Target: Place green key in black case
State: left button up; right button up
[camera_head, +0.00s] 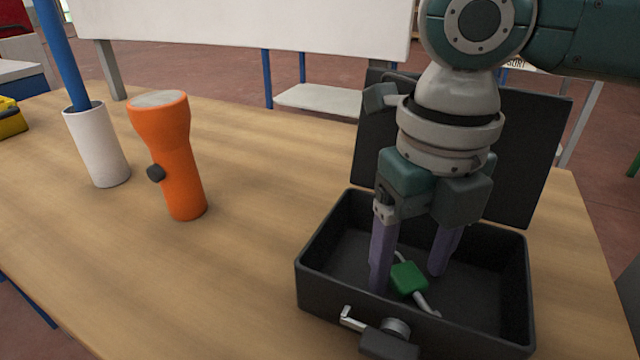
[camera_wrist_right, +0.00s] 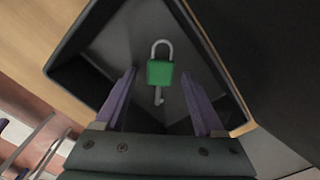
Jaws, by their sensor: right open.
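The green key (camera_head: 408,278) has a green block body with grey metal ends, and it lies inside the open black case (camera_head: 316,268). In the right wrist view the green key (camera_wrist_right: 160,73) shows between and beyond the fingers, with a grey loop at one end and a thin bit at the other. My right gripper (camera_head: 412,280) is open, pointing down into the black case with its purple fingers on either side of the key, apart from it. The case lid (camera_head: 540,130) stands up at the back. My left gripper is not in view.
An orange flashlight (camera_head: 168,150) stands on the wooden table (camera_head: 240,250) left of the case. A white cup (camera_head: 97,145) with a blue rod stands farther left. A yellow object (camera_head: 10,120) sits at the far left edge. The table between flashlight and case is clear.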

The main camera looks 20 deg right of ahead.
aim_at(407, 276)
notch_tip(407, 276, up, 12)
jog(key=p, duration=0.1)
jog(key=shift+p, duration=0.35)
